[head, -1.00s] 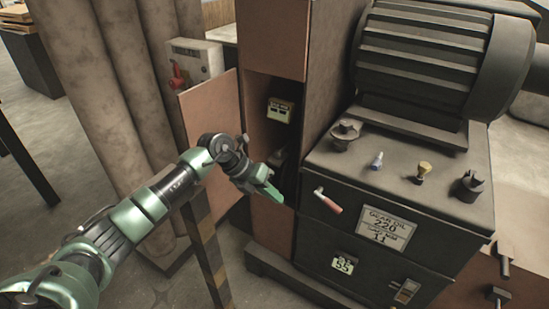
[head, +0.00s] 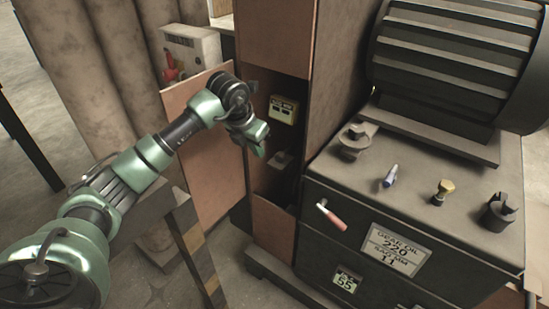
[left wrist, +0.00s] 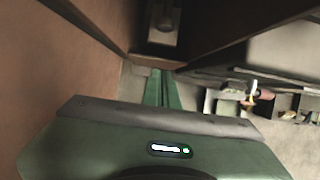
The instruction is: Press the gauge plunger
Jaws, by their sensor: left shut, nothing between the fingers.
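My left gripper (head: 260,150) is shut and empty at the left side of the open cabinet bay. In the left wrist view its closed green fingers (left wrist: 165,90) point toward the bay. A small grey block with a lighter top (head: 282,160) is low inside the bay, right of the fingertips and apart from them in the picture. A grey block with a rounded part (left wrist: 164,18) shows ahead of the fingers in the left wrist view. I cannot tell for sure which part is the gauge plunger. My right gripper is not in view.
A yellowish display box (head: 284,110) hangs above the grey block. The open cabinet door (head: 212,170) stands left of the bay, behind my left arm. A dark machine (head: 410,225) with a red-handled lever (head: 331,216) stands to the right. Several small fittings stand on its top.

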